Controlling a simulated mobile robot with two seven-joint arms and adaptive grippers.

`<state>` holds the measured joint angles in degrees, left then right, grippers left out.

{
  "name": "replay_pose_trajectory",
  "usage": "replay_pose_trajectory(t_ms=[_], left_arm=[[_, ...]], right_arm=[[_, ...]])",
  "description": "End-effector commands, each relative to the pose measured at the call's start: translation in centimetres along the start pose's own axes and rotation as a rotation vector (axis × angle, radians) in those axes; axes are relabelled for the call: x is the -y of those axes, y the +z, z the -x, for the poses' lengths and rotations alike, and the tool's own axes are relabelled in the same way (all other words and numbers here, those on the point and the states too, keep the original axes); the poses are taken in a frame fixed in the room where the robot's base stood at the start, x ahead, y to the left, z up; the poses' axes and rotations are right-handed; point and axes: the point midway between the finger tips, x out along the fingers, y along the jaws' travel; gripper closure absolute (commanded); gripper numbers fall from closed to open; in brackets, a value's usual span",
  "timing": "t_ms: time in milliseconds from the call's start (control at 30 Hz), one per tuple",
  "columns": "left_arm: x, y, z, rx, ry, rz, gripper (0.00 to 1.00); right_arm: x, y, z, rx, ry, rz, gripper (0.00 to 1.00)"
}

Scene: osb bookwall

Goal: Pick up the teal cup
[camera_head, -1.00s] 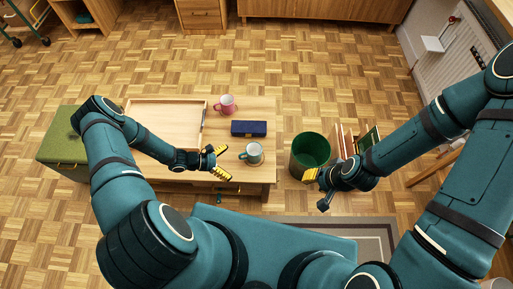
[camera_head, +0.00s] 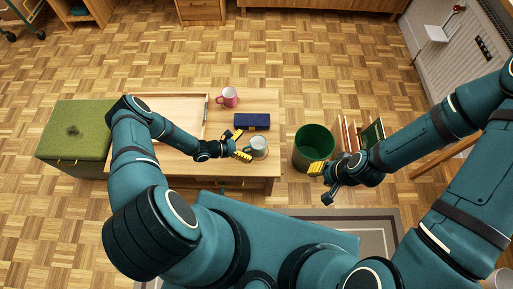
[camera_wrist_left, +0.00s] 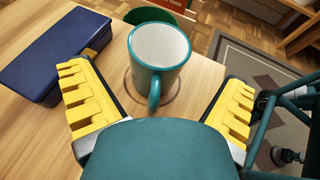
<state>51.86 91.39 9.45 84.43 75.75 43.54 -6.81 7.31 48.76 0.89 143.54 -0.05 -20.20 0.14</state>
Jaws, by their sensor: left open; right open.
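The teal cup (camera_head: 258,145) stands upright near the right end of the low wooden table (camera_head: 258,99). In the left wrist view the teal cup (camera_wrist_left: 160,62) has a white inside, and its handle points toward my left gripper (camera_wrist_left: 158,108). The yellow fingers are spread wide with the cup between and just beyond them, not visibly touched. In the head view my left gripper (camera_head: 242,145) is open at the cup's left side. My right gripper (camera_head: 321,180) is open and empty, in front of the green bin, away from the table.
A dark blue case (camera_head: 252,121) lies just behind the cup. A pink mug (camera_head: 228,97) stands further back. A wooden tray (camera_head: 206,106) takes up the table's left part. A green bin (camera_head: 314,142) and upright books (camera_head: 372,134) stand right of the table. A green stool (camera_head: 72,130) is at left.

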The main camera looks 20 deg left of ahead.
Motion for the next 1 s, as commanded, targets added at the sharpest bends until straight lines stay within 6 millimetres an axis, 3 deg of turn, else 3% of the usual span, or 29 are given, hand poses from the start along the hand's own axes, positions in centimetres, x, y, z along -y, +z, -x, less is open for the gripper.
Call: replay_pose_trajectory(t_ms=[167, 433, 700, 767, 900, 1000], left_arm=[[0.0, -0.4, -1.1, 0.0, 0.0, 0.0, 0.0], [-0.1, -0.9, -4.8, 0.001, -0.001, -0.002, 0.0], [-0.2, -0.8, -5.2, 0.001, 0.0, -0.001, 0.0], [-0.2, -0.8, -5.2, 0.001, 0.0, -0.001, 0.18], [-0.1, -0.8, -5.2, 0.0, 0.0, -0.001, 0.67], [-0.2, -0.8, -5.2, 0.001, 0.0, -0.001, 0.71]], right_arm=[[-0.1, 0.0, -0.4, -0.002, 0.0, 0.001, 0.61], [-0.5, -0.2, -1.4, -0.007, 0.0, 0.001, 0.61], [-0.5, -0.2, -1.4, -0.008, 0.0, 0.001, 0.61], [-0.5, -0.2, -1.4, -0.008, 0.0, 0.001, 0.61], [-0.5, -0.2, -1.4, -0.008, 0.0, 0.001, 0.61], [-0.5, -0.2, -1.4, -0.008, 0.0, 0.001, 0.61]])
